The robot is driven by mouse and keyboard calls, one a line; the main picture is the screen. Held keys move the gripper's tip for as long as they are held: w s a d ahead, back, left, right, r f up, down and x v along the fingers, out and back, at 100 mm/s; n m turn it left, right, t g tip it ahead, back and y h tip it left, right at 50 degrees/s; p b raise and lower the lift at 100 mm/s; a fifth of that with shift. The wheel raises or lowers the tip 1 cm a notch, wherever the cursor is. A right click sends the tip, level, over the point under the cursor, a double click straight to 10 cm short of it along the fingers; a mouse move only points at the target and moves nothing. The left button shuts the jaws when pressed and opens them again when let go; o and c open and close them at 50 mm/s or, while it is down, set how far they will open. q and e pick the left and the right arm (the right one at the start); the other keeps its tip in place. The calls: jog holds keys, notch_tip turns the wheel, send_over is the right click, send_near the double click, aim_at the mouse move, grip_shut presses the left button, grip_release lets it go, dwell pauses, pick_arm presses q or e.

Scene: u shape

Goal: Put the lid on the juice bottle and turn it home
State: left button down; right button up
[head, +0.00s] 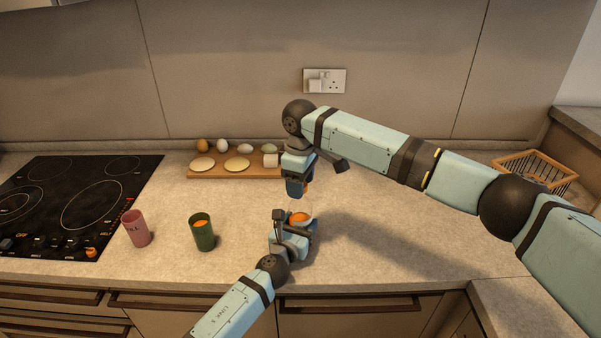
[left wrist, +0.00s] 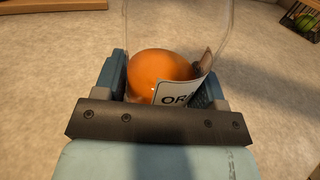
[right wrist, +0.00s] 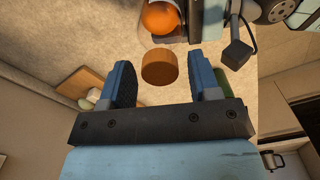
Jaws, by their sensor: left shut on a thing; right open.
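The juice bottle (head: 300,216) is clear, with orange juice inside and a label reading "OR…" in the left wrist view (left wrist: 160,68). My left gripper (head: 293,232) is shut on the bottle, a finger on each side. The lid (right wrist: 160,68) is a short orange-brown cylinder, seen in the right wrist view between and just beyond the fingertips of my open right gripper (right wrist: 160,80). In the head view, a sliver of the lid (head: 308,186) shows beside the right gripper, above the bottle. I cannot tell whether the lid touches the bottle's mouth.
A green cup (head: 203,238) with orange contents and a pink cup (head: 137,230) stand to the left, near the black hob (head: 75,205). A wooden board (head: 225,172) with eggs and flat rounds lies behind. A wire basket (head: 535,172) is at right. The counter right of the bottle is clear.

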jog(key=c, duration=0.9)
jog(key=o, duration=1.1)
jog(key=shift+c, duration=0.2)
notch_tip(320, 180, up, 12)
pick_arm(q)
jog(key=shift+c, duration=0.6)
grip_release()
